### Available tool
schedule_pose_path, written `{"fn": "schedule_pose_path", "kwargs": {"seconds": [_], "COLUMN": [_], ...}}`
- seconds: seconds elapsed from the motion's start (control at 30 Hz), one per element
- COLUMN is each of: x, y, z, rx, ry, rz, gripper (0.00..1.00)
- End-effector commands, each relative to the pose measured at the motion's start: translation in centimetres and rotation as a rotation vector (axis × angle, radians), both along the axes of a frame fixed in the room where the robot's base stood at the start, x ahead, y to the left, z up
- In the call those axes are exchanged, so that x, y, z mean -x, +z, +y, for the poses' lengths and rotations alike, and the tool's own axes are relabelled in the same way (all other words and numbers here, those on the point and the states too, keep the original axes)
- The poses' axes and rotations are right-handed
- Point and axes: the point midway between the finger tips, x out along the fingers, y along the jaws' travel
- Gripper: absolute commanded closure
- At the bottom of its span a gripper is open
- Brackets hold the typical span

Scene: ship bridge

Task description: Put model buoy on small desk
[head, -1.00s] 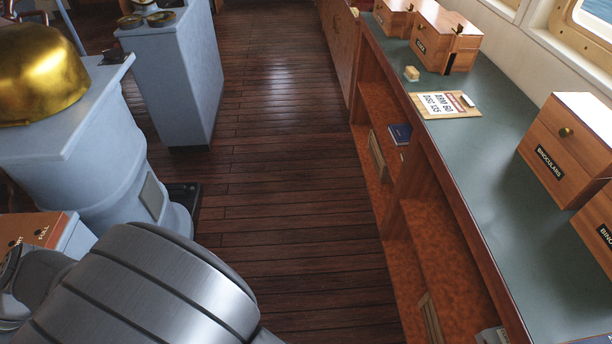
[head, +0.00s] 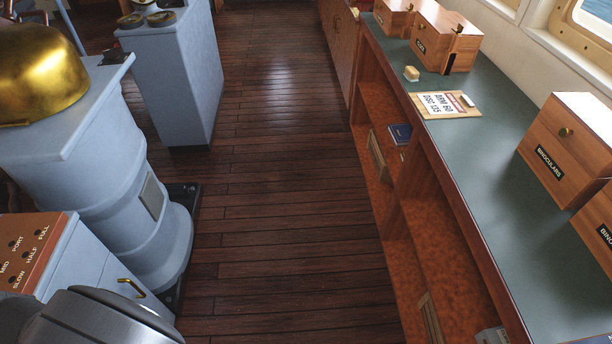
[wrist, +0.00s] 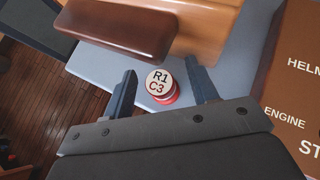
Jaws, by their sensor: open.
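In the wrist view, my gripper (wrist: 160,68) is open, with one finger on each side of a small round piece (wrist: 158,80). That piece has a white top marked R1 C3 and red sides; it may be the model buoy, but I cannot tell for sure. It stands on a pale blue-grey surface (wrist: 225,75). I cannot tell whether the fingers touch it. My gripper is out of sight in the head view. I cannot tell which surface is the small desk.
In the wrist view, a wooden object (wrist: 200,25) with a dark slab (wrist: 115,25) lies just beyond the fingers. A brown lettered panel (wrist: 295,85) is at right. In the head view, a long green-topped counter (head: 490,170) carries wooden boxes (head: 565,150) and a clipboard (head: 440,104).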

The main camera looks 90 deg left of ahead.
Motion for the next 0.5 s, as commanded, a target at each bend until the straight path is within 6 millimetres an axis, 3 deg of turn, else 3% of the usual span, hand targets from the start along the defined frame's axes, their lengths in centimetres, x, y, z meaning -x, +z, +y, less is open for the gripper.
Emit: {"fn": "schedule_pose_path", "kwargs": {"seconds": [0.07,0.3,0.5], "x": [-0.02,-0.04,-0.04], "y": [-0.02,0.01,0.03], "z": [-0.02,0.0,0.01], "rx": [0.0,0.0,0.0], "ry": [0.001,0.001,0.001], "rz": [0.0,0.0,0.0], "gripper": [0.49,0.94,0.98]}}
